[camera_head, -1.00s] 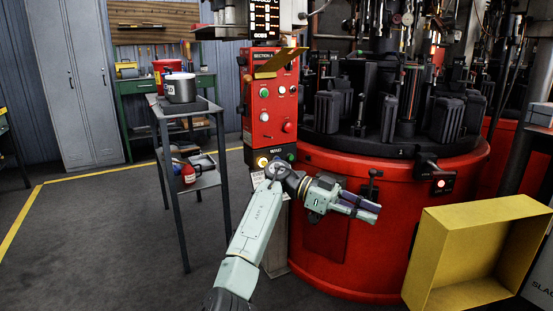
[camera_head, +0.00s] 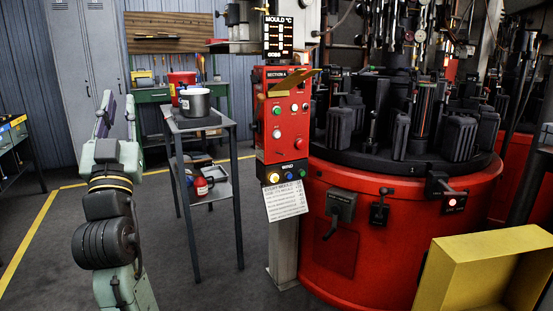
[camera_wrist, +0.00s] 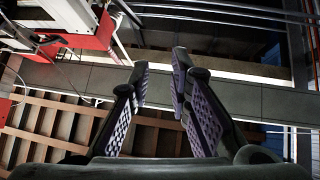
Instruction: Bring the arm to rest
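My gripper (camera_head: 118,108) is raised at the left of the head view, in front of the grey lockers, with its fingers pointing up. In the wrist view my gripper (camera_wrist: 160,80) shows two textured fingers standing apart with nothing between them. It is open and empty. My arm stands upright below it and touches nothing that I can see.
A small stand (camera_head: 205,122) with a grey pot (camera_head: 195,102) is right of my arm. A red control panel (camera_head: 283,120) and a red rotary mould machine (camera_head: 370,250) stand further right. A yellow box (camera_head: 455,285) is front right. The floor between is clear.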

